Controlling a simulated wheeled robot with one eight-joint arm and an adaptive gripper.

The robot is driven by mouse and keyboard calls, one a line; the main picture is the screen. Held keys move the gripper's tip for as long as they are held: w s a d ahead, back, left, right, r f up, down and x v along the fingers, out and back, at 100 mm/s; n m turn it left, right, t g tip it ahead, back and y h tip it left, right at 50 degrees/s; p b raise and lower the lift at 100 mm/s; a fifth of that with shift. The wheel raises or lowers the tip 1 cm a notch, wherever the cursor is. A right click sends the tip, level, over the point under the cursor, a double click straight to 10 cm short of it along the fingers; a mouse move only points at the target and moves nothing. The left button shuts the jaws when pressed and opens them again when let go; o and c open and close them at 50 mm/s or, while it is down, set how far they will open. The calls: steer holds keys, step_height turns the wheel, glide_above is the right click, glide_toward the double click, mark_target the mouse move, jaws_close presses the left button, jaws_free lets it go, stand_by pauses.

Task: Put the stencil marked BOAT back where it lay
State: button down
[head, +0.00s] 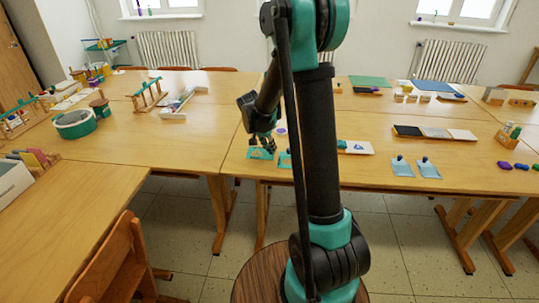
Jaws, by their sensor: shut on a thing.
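My gripper (262,143) is at the near edge of the middle table, left of my arm, pointing down. It is shut on a small teal stencil (261,154) with a knob, as far as I can tell at this size. I cannot tell whether the stencil touches the table. A second teal stencil (285,160) lies just to the right, partly hidden by my arm. Two light blue stencils, a left one (402,168) and a right one (429,169), lie further right near the table edge. No BOAT marking is readable on any of them.
A white card with a blue triangle (358,147) lies right of my arm. A dark, grey and white strip (434,132) lies behind the blue stencils. A round green tub (75,124) stands on the left table. My arm hides part of the middle table.

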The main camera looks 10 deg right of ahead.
mark_target(269, 154)
steer(key=shift+f, duration=1.75)
steer(key=shift+f, duration=0.15)
steer(key=c, duration=1.4)
jaws_free()
steer(key=shift+c, duration=0.2)
steer(key=v, duration=1.1)
steer(key=s+d+f+n+y, duration=0.1)
steer(key=s+n, duration=0.2)
steer(key=s, duration=0.5)
steer(key=s+d+f+n+t+y, duration=0.1)
steer(key=s+f+n, duration=0.1)
steer(key=s, duration=0.7)
steer(key=s+d+f+n+y, duration=0.1)
steer(key=s+d+f+n, duration=0.1)
steer(key=s, duration=0.7)
steer(key=shift+f+n+t+y, duration=0.15)
steer(key=shift+n+t+y, duration=0.2)
steer(key=shift+n, duration=0.55)
steer(key=shift+s+d, duration=0.1)
steer(key=shift+s, duration=0.05)
